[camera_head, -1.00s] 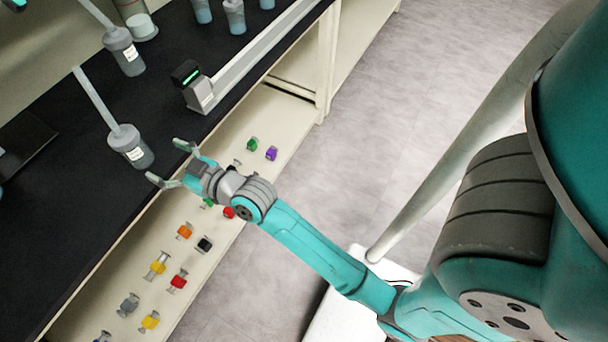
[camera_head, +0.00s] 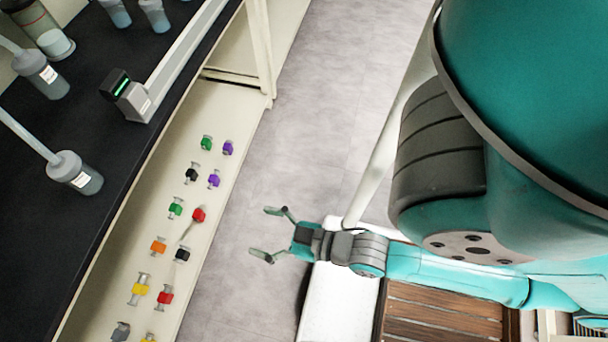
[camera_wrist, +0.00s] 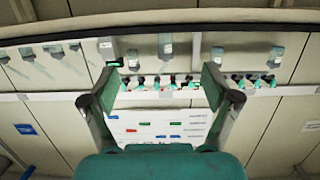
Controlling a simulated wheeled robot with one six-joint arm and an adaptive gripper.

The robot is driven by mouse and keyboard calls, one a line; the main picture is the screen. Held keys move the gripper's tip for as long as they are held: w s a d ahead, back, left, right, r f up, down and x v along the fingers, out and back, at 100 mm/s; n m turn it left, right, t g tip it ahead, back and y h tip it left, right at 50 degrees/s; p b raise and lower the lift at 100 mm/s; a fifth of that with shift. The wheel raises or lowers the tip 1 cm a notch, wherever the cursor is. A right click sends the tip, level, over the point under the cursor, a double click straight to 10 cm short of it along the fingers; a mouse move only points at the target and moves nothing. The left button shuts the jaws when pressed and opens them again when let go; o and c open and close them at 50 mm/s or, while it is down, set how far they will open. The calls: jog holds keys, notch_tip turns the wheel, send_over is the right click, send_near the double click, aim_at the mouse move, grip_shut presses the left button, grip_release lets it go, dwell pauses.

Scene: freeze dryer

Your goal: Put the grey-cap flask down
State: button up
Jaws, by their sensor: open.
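A grey-cap flask (camera_head: 75,172) with a white label stands upright on the black bench top, with a pale tube rising from its cap. A second grey-cap flask (camera_head: 42,74) with a tube stands farther back. My gripper (camera_head: 267,232) is open and empty, over the floor to the right of the bench and apart from both flasks. In the wrist view my gripper (camera_wrist: 157,85) shows its two fingers spread with nothing between them. Several flasks show small at the top of the wrist view; I cannot tell which is which.
A device with a green display (camera_head: 128,95) sits by a long grey rail (camera_head: 185,55) along the bench edge. The cream panel (camera_head: 225,110) below carries several coloured valves, such as a red one (camera_head: 198,215). The grey floor (camera_head: 315,110) beside the bench is clear.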

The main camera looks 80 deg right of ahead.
jog(key=r+v, duration=0.1)
jog(key=v, duration=0.9)
jog(key=shift+s+a+r+g, duration=0.15)
jog(key=shift+a+g, duration=0.05)
jog(key=shift+g, duration=0.2)
